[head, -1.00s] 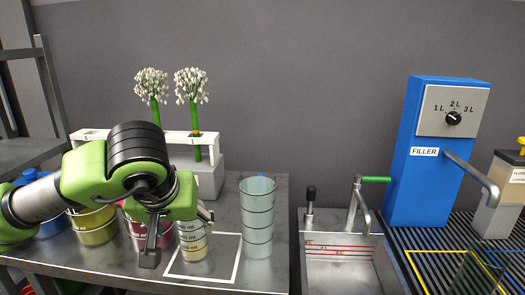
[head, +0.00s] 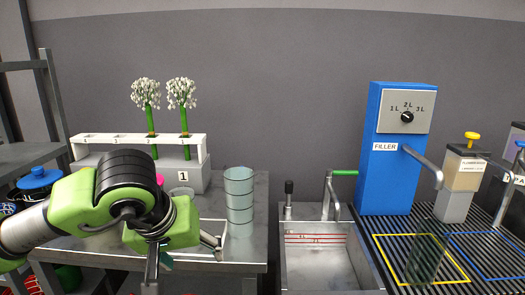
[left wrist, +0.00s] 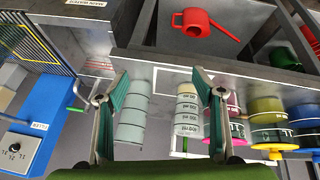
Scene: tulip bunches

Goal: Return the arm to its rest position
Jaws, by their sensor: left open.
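My left arm comes in from the left in the head view, over the front of the grey table (head: 245,256). Its gripper (head: 183,258) is open and empty, with the two fingers spread apart. In the left wrist view the open fingers (left wrist: 158,76) have nothing between them that they grip; clear graduated containers show beyond. My right gripper is not in view. Two white-headed flower bunches (head: 145,95) (head: 182,95) with green stems stand upright in the white rack (head: 110,140) behind the arm.
A clear graduated cylinder (head: 239,190) stands right of the gripper. The sink (head: 325,262), blue filler (head: 395,165) and slatted drain with a yellow outline lie further right.

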